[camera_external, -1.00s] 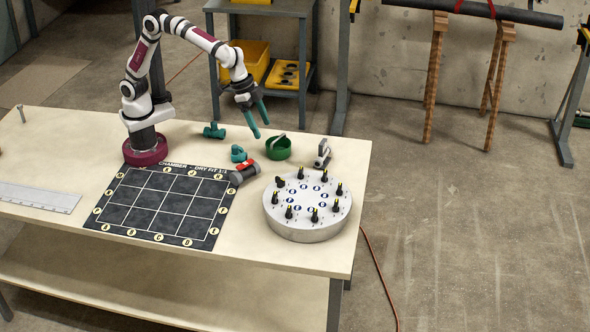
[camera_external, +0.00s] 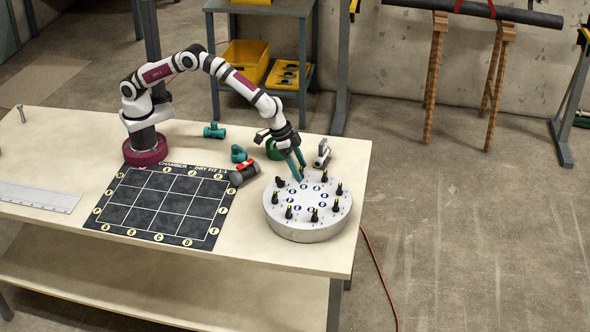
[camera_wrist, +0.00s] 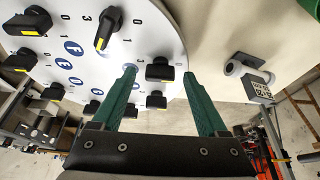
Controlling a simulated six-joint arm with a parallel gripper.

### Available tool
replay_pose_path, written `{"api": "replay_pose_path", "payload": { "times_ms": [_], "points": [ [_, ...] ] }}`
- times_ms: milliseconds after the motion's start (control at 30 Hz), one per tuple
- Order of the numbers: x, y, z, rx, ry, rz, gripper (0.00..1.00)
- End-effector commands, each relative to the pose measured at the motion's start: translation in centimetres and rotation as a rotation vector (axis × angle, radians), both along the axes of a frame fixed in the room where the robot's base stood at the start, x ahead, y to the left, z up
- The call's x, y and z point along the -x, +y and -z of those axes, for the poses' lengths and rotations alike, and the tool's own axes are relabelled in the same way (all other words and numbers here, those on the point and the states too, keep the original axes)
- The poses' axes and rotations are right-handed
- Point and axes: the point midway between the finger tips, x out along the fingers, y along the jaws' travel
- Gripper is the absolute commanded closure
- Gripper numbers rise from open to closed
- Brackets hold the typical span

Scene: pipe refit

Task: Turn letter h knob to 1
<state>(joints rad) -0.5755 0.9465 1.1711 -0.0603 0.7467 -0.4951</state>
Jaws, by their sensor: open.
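The round light-grey dial drum (camera_external: 308,229) stands on the table at right. Several black knobs with yellow marks ring its top around blue letter discs. In the wrist view the drum's white face (camera_wrist: 140,28) fills the upper left, with discs such as F and E readable. I cannot make out the letter h. My gripper (camera_external: 302,173) is open and empty over the drum's back edge, fingers pointing down. In the wrist view my gripper (camera_wrist: 160,72) has a black knob (camera_wrist: 160,70) between its fingertips in the picture. Its letter is hidden or unclear, and contact cannot be told.
A green round part (camera_external: 274,151) is just behind my gripper. A grey fitting (camera_external: 322,153) stands right of it, and also shows in the wrist view (camera_wrist: 248,75).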

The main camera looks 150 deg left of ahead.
Motion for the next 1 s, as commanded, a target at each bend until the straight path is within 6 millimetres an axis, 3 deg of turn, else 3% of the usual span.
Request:
{"api": "replay_pose_path", "payload": {
  "times_ms": [167,600,1000],
  "points": [
    [0.00,-0.01,-0.02,0.000,0.000,0.000,0.24],
    [0.02,-0.04,-0.05,0.000,0.001,0.001,1.00],
    [0.08,-0.01,-0.06,0.001,0.002,0.074,1.00]
  ]
}}
